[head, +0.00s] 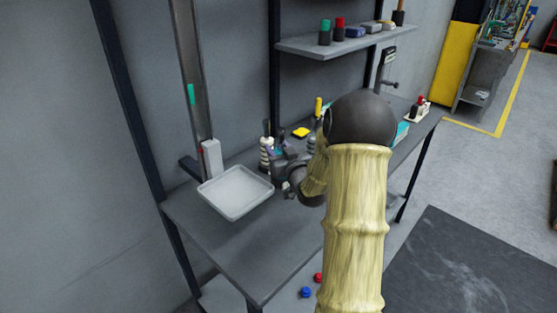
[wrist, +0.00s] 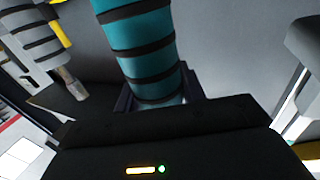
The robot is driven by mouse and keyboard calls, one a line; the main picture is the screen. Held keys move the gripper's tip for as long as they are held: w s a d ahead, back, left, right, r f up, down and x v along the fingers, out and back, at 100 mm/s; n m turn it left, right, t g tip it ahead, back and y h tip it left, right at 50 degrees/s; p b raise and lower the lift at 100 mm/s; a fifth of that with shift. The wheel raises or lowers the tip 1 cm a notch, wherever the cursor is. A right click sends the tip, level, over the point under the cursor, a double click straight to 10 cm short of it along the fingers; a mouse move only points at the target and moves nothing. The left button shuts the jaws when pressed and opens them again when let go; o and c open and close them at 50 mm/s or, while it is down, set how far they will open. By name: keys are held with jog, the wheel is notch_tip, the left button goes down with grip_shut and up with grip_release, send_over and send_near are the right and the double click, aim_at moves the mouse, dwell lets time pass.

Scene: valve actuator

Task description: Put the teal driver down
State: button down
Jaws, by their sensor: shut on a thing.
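The teal driver (wrist: 145,50) fills the middle of the wrist view, a thick teal handle with black bands. My gripper (wrist: 158,94) is shut on it, with a finger on each side of the handle. The handle runs up out of the picture, so its far end is not seen. In the head view my gripper (head: 277,158) is over the workbench (head: 258,237), just right of the white tray (head: 235,212). The driver is mostly hidden there by my gripper and arm.
A grey-white banded handle (wrist: 30,40) stands close by at left in the wrist view. In the head view, a yellow-handled tool (head: 318,107) and a yellow item (head: 301,132) are behind my gripper. A shelf (head: 345,45) hangs above. The tray looks empty.

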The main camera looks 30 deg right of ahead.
jog(key=shift+a+f, duration=0.1)
jog(key=shift+f, duration=1.45)
jog(key=shift+d+f, duration=0.2)
jog(key=shift+s+d, duration=0.2)
jog(key=shift+d, duration=0.1)
jog(key=c, duration=1.2)
grip_release()
jog(key=shift+a+f, duration=0.15)
jog(key=o, duration=0.4)
jog(key=shift+a, duration=0.15)
jog(key=shift+c, duration=0.2)
jog(key=s+b, duration=0.2)
jog(key=s, duration=1)
jog(key=shift+a, duration=0.2)
